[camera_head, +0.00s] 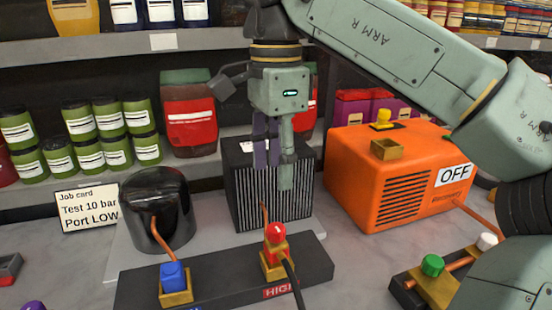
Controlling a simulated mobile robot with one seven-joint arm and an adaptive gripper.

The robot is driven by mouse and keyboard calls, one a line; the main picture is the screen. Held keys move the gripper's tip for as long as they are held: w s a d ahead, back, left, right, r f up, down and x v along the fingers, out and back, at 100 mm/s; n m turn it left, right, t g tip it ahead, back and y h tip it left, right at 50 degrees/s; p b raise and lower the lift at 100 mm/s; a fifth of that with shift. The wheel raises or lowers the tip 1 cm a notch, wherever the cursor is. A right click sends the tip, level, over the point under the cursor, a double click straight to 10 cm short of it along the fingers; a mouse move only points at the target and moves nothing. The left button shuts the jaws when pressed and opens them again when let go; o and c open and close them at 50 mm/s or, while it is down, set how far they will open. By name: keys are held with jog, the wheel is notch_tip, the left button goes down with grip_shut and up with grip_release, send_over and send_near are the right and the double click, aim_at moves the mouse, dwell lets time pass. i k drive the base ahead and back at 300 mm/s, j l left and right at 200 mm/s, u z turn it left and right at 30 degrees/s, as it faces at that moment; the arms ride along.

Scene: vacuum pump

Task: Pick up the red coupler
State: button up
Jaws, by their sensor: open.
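The red coupler (275,232) sits on a brass fitting (277,262) at the right part of a dark manifold bar (225,284), by the label HIGH. A black hose runs from it down toward the front edge of the view. My gripper (273,175) points down, open and empty. In the picture its fingers are above the red coupler, with a gap, and in front of the black finned box (243,200). A blue coupler (173,275) sits on another brass fitting at the bar's left part.
A black cylinder (158,205) and a job card reading "Test 10 bar, Port LOW" (88,208) stand at left. The orange recovery unit (375,190), marked OFF, stands at right. A block with green (432,264) and white knobs is front right. Shelves of cans are behind.

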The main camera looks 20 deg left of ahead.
aim_at(274, 254)
jog(key=k, duration=1.5)
